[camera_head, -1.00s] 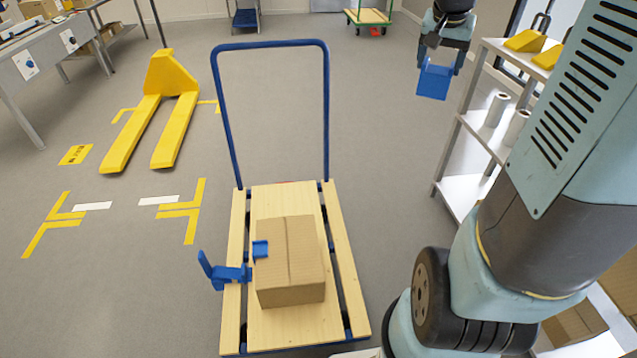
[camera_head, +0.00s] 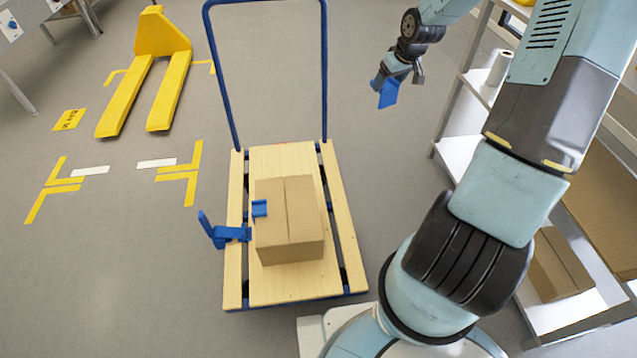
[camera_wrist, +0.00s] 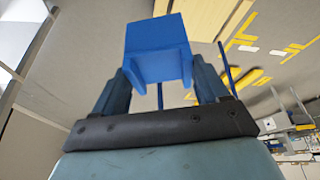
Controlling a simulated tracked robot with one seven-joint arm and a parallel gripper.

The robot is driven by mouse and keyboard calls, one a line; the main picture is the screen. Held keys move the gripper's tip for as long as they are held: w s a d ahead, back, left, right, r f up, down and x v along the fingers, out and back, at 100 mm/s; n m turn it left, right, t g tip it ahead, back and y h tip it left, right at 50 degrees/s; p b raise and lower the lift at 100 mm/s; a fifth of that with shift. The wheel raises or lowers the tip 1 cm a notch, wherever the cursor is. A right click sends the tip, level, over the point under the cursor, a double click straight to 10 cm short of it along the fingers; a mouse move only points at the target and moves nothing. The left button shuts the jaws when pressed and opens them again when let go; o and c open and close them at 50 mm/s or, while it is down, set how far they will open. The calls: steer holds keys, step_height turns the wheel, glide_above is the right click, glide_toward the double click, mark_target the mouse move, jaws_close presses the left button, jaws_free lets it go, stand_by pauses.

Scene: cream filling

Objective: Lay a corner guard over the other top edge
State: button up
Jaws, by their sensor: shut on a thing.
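My gripper (camera_head: 391,82) is shut on a blue corner guard (camera_head: 388,94) and holds it in the air, right of the trolley's handle. In the wrist view the guard (camera_wrist: 157,47) sits between the two fingers. A cardboard box (camera_head: 288,222) stands on the wooden trolley (camera_head: 285,156). Another blue corner guard (camera_head: 260,208) lies over the box's left top edge. The box's right top edge is bare. The held guard is apart from the box.
A blue clamp-like part (camera_head: 228,234) sticks out at the trolley's left side. The blue trolley handle (camera_head: 325,75) rises at the back. A shelf rack (camera_head: 462,150) stands on the right. A yellow pallet truck (camera_head: 158,70) is at the back left.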

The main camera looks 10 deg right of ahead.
steer(key=w+a+f+n+g+y, duration=0.1)
steer(key=a+f+n, duration=0.3)
steer(key=f, duration=0.6)
steer(key=n+g+y, duration=0.2)
steer(key=n+g, duration=0.1)
steer(key=n, duration=0.7)
glide_toward(312, 205)
steer(key=shift+d+x, duration=0.2)
steer(key=shift+x, duration=1.05)
steer(key=shift+d+x, duration=0.25)
steer(key=shift+x, duration=1)
steer(key=shift+w+a+f, duration=0.2)
steer(key=shift+a+f, duration=0.3)
steer(key=shift+a+f, duration=0.2)
steer(key=shift+a, duration=0.1)
steer(key=o, duration=1.1)
steer(key=shift+s, duration=0.15)
steer(key=shift+c, duration=0.2)
